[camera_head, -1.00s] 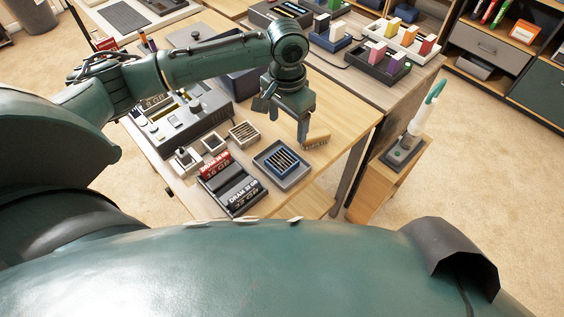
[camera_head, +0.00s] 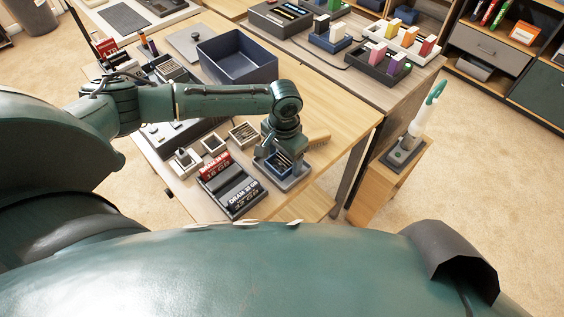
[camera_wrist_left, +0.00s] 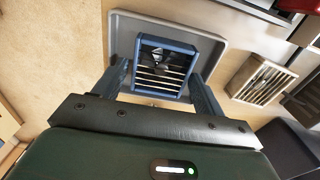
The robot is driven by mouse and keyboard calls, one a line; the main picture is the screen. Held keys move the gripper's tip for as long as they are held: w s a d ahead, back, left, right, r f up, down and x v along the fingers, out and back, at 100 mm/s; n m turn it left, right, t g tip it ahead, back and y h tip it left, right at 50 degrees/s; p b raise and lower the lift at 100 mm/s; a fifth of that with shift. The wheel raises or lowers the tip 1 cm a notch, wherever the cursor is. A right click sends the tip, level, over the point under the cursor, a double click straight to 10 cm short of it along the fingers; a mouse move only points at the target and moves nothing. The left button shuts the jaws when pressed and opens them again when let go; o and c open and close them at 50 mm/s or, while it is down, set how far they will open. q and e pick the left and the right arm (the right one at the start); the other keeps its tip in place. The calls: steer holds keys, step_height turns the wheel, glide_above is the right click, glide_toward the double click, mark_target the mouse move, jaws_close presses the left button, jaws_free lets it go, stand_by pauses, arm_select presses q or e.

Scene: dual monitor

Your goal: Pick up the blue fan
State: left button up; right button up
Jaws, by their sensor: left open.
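The blue fan (camera_wrist_left: 165,66) is a small square blue frame with pale slats. It sits in a shallow grey tray (camera_wrist_left: 225,27) on the wooden table. In the head view the fan (camera_head: 285,160) is partly hidden by my left gripper (camera_head: 278,158), which points down over it. In the wrist view the left gripper's two fingers (camera_wrist_left: 160,90) are open, one on each side of the fan's near part. I cannot tell whether they touch it. My right gripper is not in view.
A tray of DRAM boxes (camera_head: 232,187) stands left of the fan's tray. An empty dark bin (camera_head: 238,58) stands farther back. The table's right side is clear.

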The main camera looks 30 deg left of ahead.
arm_select(q)
steer(key=shift+f, duration=0.3)
steer(key=shift+c, duration=0.4)
steer(key=c, duration=0.7)
steer(key=shift+r, duration=0.1)
